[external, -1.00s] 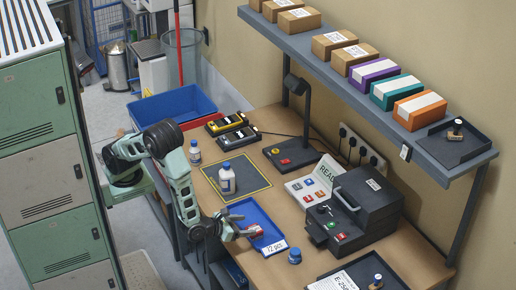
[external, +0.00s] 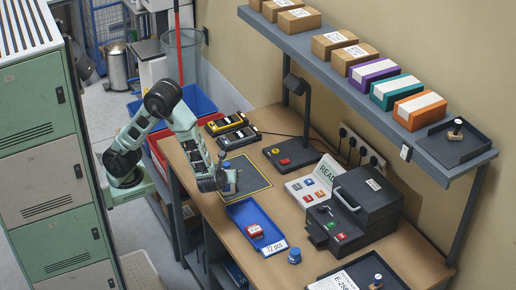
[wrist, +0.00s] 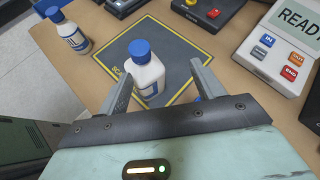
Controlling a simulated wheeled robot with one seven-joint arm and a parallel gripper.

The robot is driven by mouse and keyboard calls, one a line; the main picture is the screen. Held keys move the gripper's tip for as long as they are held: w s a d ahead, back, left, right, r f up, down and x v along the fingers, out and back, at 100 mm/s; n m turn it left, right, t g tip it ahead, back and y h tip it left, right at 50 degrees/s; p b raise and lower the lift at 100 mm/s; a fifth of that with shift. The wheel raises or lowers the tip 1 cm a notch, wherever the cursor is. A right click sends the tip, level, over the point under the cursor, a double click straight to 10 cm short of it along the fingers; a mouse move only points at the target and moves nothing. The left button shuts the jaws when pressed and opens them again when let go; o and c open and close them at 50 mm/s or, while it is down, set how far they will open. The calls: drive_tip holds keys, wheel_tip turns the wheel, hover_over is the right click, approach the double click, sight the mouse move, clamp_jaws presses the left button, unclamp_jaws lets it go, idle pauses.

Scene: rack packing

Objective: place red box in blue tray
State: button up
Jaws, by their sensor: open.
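The red box (external: 256,231), with a pale label, lies inside the blue tray (external: 240,209) toward its front, labelled end. The tray sits on the wooden bench. My gripper (external: 229,183) is apart from the box, behind the tray and over the grey mat. In the wrist view its two fingers (wrist: 161,82) are spread, with a white blue-capped bottle (wrist: 147,75) showing between them. I cannot tell whether they touch it. The red box and the blue tray are not visible in the wrist view.
A second white bottle (wrist: 68,32) stands left of the mat (wrist: 185,50). A dark machine (external: 355,210) and a button panel (external: 312,185) stand right of the tray. A blue cap or jar (external: 295,256) stands near the tray's front end. A loaded shelf (external: 350,85) overhangs the back.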

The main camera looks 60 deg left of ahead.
drive_tip(key=s+a+r+n+g, duration=0.15)
drive_tip(key=a+n+g, duration=0.35)
drive_tip(key=a, duration=0.5)
drive_tip(key=s+a+r+n+g, duration=0.1)
drive_tip(key=s+a+n+g, duration=0.2)
drive_tip(key=a+n, duration=0.6)
drive_tip(key=s+a+r+n+h, duration=0.2)
drive_tip(key=s+a+n+h, duration=0.5)
drive_tip(key=s+a+n, duration=0.7)
drive_tip(key=a+n, duration=0.1)
drive_tip(key=n, duration=0.3)
drive_tip(key=shift+a+n+h, duration=0.3)
